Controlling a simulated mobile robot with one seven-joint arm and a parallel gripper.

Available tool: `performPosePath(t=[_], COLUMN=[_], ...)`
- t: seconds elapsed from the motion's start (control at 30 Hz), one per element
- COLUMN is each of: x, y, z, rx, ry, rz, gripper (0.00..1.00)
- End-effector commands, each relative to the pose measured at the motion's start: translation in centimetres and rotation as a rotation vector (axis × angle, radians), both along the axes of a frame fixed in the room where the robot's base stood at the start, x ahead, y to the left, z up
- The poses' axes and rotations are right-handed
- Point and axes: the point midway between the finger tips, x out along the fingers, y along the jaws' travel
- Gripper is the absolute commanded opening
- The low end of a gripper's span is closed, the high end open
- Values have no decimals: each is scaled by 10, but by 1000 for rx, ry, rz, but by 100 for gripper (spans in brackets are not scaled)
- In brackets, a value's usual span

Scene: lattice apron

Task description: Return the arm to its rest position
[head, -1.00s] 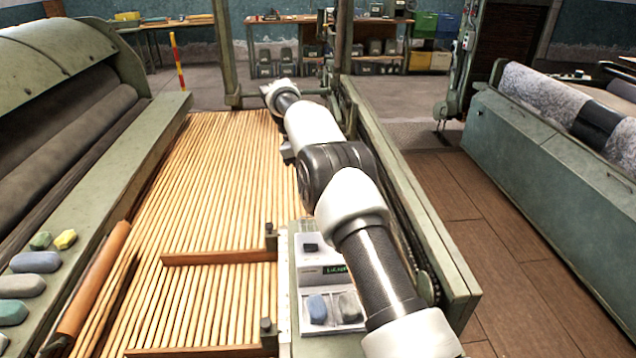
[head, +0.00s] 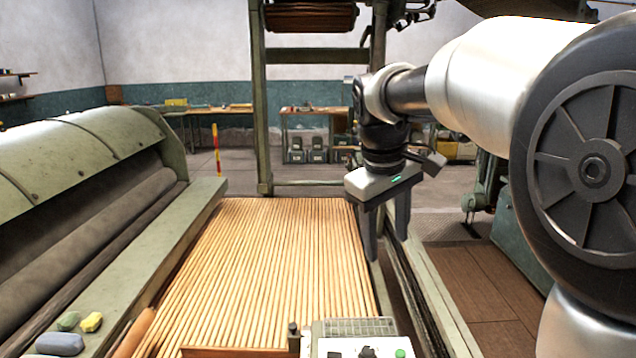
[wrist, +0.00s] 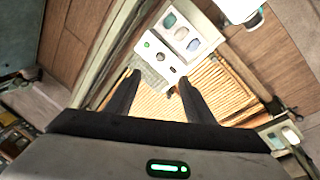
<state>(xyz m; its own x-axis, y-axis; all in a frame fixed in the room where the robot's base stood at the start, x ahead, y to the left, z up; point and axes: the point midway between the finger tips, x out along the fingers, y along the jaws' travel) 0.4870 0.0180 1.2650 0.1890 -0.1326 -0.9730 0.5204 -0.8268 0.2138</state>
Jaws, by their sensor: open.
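My gripper (head: 387,240) hangs pointing down in the head view, its two dark fingers apart with nothing between them. It is in the air near the right edge of the wooden slatted apron (head: 270,255). My arm comes in from the right, bent and raised. In the wrist view the open fingers of my gripper (wrist: 160,80) show against the slats (wrist: 222,90) and a white control box (wrist: 165,55).
A green side rail (head: 425,285) runs along the apron's right side. Blue-grey and yellow lumps (head: 60,343) lie on the left ledge. A tray (wrist: 198,30) with several oval lumps sits beside the control box. A green upright post (head: 262,110) stands at the back.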

Motion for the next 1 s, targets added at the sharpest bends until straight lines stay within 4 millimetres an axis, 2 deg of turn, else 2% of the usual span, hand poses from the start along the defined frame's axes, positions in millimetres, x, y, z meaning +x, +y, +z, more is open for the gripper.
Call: performPosePath(t=[0.03,0.2,0.3,0.4,0.5,0.7,0.93,1.0], x=[-26,-102,-143,-176,-199,-217,-217,-217], y=[-5,-14,-17,-18,-18,-18,-18,-18], z=[17,30,26,16,5,-9,-10,-10], rx=[24,122,182,237,281,319,320,319], ry=[-38,-151,-213,-264,-301,-331,-330,-330], rz=[-47,-213,-309,-392,-454,-510,-512,-511], gripper=[49,49,49,49,49,49,49,37])
